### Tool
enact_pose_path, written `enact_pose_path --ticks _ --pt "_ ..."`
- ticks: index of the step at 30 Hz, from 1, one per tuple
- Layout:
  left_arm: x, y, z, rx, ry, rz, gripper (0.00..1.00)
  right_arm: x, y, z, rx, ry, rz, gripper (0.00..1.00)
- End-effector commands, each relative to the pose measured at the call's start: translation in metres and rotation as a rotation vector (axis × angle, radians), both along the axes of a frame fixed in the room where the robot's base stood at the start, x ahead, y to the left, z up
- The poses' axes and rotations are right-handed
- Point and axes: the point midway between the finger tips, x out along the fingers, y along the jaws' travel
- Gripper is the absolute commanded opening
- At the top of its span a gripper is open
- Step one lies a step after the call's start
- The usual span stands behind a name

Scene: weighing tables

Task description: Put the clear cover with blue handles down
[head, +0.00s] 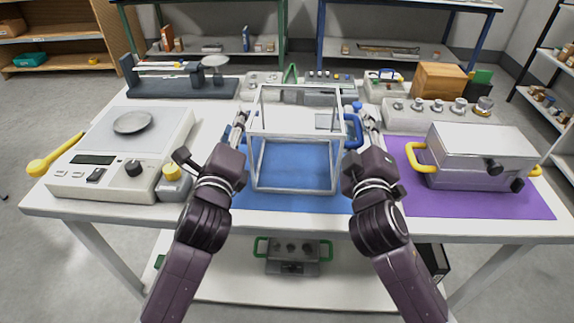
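The clear cover (293,189) is a box-shaped frame with see-through walls. It is at the middle of the table, over the blue mat (240,203); I cannot tell whether its bottom edge touches the mat. A blue handle (354,132) shows on its right side; the left handle is mostly hidden by my gripper. My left gripper (240,122) is at the cover's left side and my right gripper (369,122) is at its right side, by the blue handle. The fingers are small and partly hidden, so their closure is unclear.
A white scale (128,115) stands at left, with a yellow spoon-like tool (55,155) beside it. A grey metal box (480,150) with yellow handles sits on a purple mat (440,201) at right. Weights (440,107) and a balance (180,85) stand behind.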

Motion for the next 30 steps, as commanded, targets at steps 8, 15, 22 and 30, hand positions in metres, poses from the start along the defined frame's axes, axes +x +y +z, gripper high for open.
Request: enact_pose_path --ticks 8,15,22,30 --pt "0.000 0.000 0.000 -0.002 0.001 -0.001 0.62 0.000 0.000 0.000 -0.001 0.000 0.000 0.29" --pt "-0.002 0.000 0.000 -0.002 0.001 -0.001 0.62 0.000 0.000 0.000 -0.001 0.000 0.000 0.29" --pt "-0.032 0.000 -0.001 -0.002 0.002 -0.003 0.62 0.000 0.000 0.000 -0.001 0.000 0.000 0.29" --pt "-0.090 0.003 -0.002 -0.001 0.003 -0.001 0.62 0.000 0.000 0.000 -0.001 0.000 0.000 0.29"
